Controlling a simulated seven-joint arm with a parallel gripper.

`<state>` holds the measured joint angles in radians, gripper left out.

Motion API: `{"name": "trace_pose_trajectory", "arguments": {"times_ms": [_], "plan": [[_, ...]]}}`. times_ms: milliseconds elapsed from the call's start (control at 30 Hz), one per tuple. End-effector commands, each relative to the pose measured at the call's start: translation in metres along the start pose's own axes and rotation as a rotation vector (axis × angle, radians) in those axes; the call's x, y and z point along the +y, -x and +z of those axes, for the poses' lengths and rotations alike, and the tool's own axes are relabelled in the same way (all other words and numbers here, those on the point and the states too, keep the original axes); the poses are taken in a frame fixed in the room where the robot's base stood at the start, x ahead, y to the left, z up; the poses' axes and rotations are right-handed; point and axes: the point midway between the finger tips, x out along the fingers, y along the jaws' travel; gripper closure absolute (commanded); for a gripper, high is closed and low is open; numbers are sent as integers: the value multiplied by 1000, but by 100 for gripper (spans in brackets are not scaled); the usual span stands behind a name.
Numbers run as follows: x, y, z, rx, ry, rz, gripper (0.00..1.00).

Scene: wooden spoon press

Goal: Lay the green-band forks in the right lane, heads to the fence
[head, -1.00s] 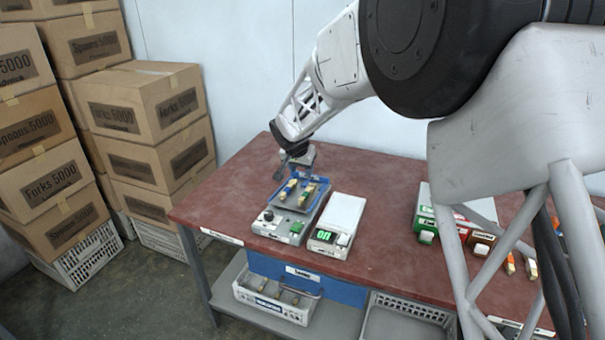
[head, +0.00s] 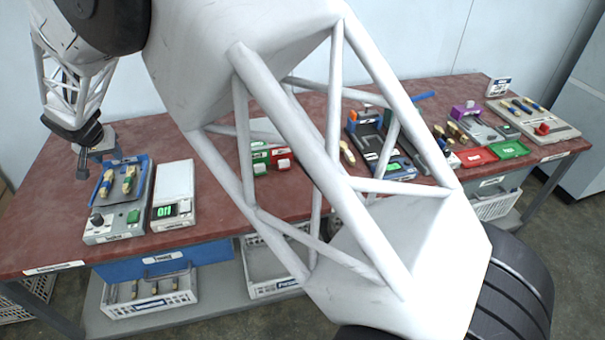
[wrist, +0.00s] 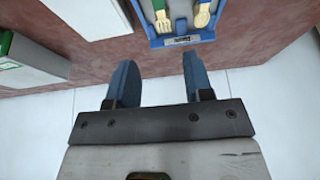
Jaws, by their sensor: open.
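A blue tray (head: 146,190) on a grey device at the left end of the table holds two wooden utensils. In the wrist view the tray (wrist: 207,36) is at the top, with a fork (wrist: 162,20) on the left and a spoon (wrist: 201,18) on the right; their far ends are cut off. My gripper (head: 84,170) is at the tray's far left in the head view. In the wrist view my gripper (wrist: 156,72) is open, its blue fingers apart with nothing between, short of the tray's edge.
A white scale (head: 174,185) with a green display stands right of the tray. Green and red boxes (head: 280,160), a red tray (head: 476,157), a green tray (head: 511,150) and other fixtures stand further right. A white basket (head: 150,300) is below. My arm covers mid-table.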

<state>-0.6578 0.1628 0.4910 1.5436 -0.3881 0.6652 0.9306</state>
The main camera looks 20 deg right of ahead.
Motion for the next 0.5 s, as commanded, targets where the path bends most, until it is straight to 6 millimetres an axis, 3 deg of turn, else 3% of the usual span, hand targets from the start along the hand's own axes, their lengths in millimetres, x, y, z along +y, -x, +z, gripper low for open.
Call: {"name": "trace_pose_trajectory", "arguments": {"times_ms": [167, 267, 500], "plan": [[17, 11, -3, -2, -3, 4, 53], [39, 23, -5, -6, -6, 9, 53], [123, 72, -4, -26, -14, 28, 53]]}}
